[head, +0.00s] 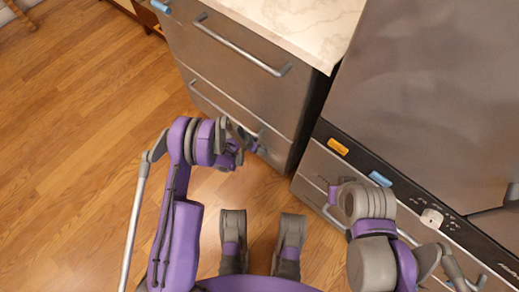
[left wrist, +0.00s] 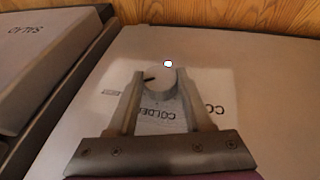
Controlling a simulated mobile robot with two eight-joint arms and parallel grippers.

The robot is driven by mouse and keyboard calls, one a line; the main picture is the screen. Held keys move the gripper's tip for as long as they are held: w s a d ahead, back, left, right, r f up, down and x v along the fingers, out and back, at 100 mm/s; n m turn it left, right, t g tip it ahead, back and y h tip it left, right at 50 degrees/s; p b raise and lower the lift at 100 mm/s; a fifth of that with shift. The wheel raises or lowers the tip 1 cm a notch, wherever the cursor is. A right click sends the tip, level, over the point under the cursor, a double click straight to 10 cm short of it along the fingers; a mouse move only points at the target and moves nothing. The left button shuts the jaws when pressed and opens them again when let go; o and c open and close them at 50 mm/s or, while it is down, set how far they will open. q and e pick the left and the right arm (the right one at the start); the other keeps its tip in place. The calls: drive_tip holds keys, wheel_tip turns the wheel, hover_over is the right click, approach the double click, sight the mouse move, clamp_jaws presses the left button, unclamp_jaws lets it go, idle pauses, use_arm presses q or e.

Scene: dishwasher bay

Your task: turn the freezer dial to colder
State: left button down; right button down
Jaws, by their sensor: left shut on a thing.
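A round pale dial (left wrist: 157,82) with a dark pointer mark sits on a light label plate in the left wrist view. The plate carries upside-down lettering, including "COLDEST", partly covered by the fingers. My left gripper (left wrist: 158,78) has one finger on each side of the dial and is shut on it. In the head view my left gripper (head: 243,138) is near the lower front of the grey drawer unit, and its dial is hidden there. My right gripper (head: 456,268) is at the lower right, partly hidden by its arm; its jaws are unclear.
A marble-topped drawer unit (head: 225,65) with bar handles stands at top centre. Open wooden floor (head: 70,140) lies at left.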

use_arm(q)
drive_tip(key=shift+w+a+f+n+g+h, duration=0.15)
drive_tip(key=shift+n+g+h, duration=0.2)
drive_tip(key=shift+g+h, duration=0.75)
drive_tip(key=shift+w+a+f+n+g+h, duration=0.15)
drive_tip(key=shift+n+g+h, duration=0.3)
drive_tip(key=shift+h, duration=1.25)
drive_tip(key=shift+s+r+g, duration=0.1)
drive_tip(key=shift+g, duration=0.15)
drive_tip(key=shift+c, duration=1.5)
unclamp_jaws()
drive_tip(key=p+v, duration=0.2)
drive_tip(key=v, duration=0.8)
drive_tip(key=shift+a+r, duration=0.2)
drive_tip(key=shift+a, duration=0.15)
